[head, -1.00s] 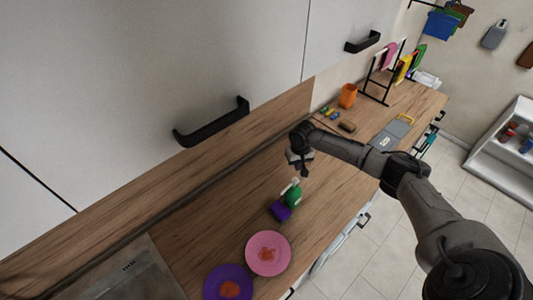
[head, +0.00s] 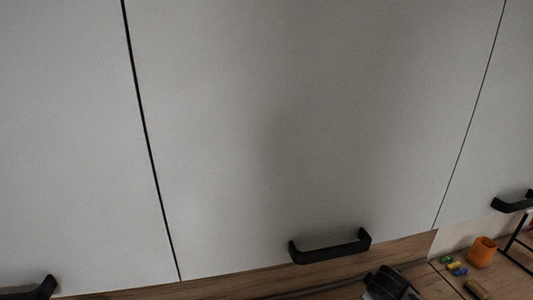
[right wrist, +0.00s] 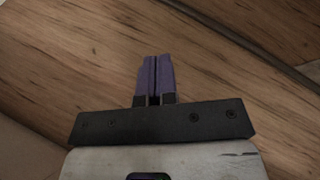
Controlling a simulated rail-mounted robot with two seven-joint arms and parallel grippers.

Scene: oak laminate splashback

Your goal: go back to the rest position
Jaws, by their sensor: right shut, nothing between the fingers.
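My right gripper (right wrist: 154,78) shows in the right wrist view with its two purple fingers pressed together and nothing between them. The wood-grained counter surface (right wrist: 60,60) lies beyond the fingertips, apart from them. In the head view only a dark part of my right arm shows at the bottom edge, and its fingers are out of the picture. My left gripper is in neither view.
White wall cabinets (head: 290,120) fill most of the head view, with a black handle (head: 331,248) low on the middle door. An orange cup (head: 482,252), small coloured items (head: 453,266) and a black rack (head: 519,250) stand at the lower right.

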